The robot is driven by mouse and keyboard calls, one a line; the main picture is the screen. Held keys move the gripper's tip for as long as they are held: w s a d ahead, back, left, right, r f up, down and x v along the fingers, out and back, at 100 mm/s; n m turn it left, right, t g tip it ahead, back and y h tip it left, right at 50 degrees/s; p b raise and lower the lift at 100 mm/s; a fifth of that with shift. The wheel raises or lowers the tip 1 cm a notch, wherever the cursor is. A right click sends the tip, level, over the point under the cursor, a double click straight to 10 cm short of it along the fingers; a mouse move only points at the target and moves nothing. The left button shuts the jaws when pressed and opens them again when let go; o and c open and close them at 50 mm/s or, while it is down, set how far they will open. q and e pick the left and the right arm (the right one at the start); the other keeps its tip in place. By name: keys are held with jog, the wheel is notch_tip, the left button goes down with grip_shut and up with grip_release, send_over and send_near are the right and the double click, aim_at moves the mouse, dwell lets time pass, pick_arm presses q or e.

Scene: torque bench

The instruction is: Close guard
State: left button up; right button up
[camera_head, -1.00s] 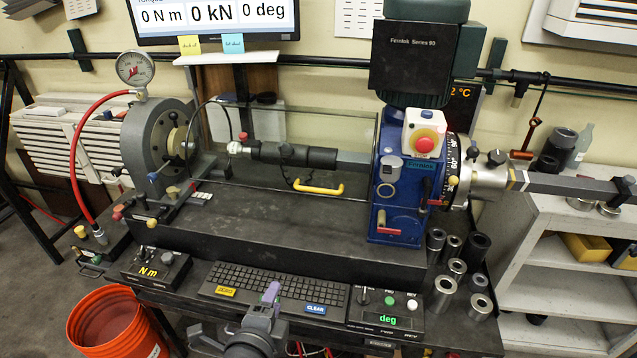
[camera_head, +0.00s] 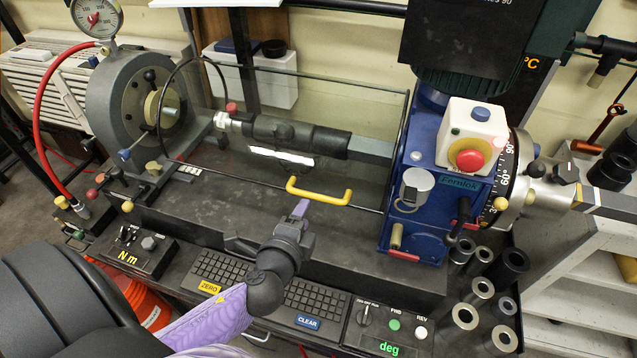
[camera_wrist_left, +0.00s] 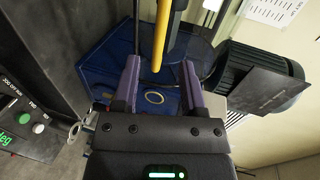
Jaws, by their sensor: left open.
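The guard (camera_head: 345,100) is a clear panel with a thin dark frame, spanning between the grey left head and the blue right head. Its yellow bar handle (camera_head: 319,192) is on the lower front edge. The handle also shows in the left wrist view (camera_wrist_left: 161,35), upright in the picture and between the finger lines. My left gripper (camera_head: 301,210) is just below and in front of the handle. Its purple fingers are apart in the left wrist view (camera_wrist_left: 161,75), and it is not closed on the handle. My right gripper is not in view.
A black shaft (camera_head: 300,135) runs behind the clear panel. A red stop button (camera_head: 469,160) is on the blue head (camera_head: 440,215). Keyboard (camera_head: 325,300) and control boxes (camera_head: 145,252) lie below my left arm. Several metal sockets (camera_head: 480,290) stand at the right.

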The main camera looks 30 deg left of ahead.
aim_at(313, 198)
pick_arm(q)
jog(key=x, duration=0.7)
jog(key=shift+w+a+f, duration=0.1)
jog(key=shift+w, duration=0.15)
grip_shut()
jog(key=shift+b, duration=0.3)
dwell(0.7)
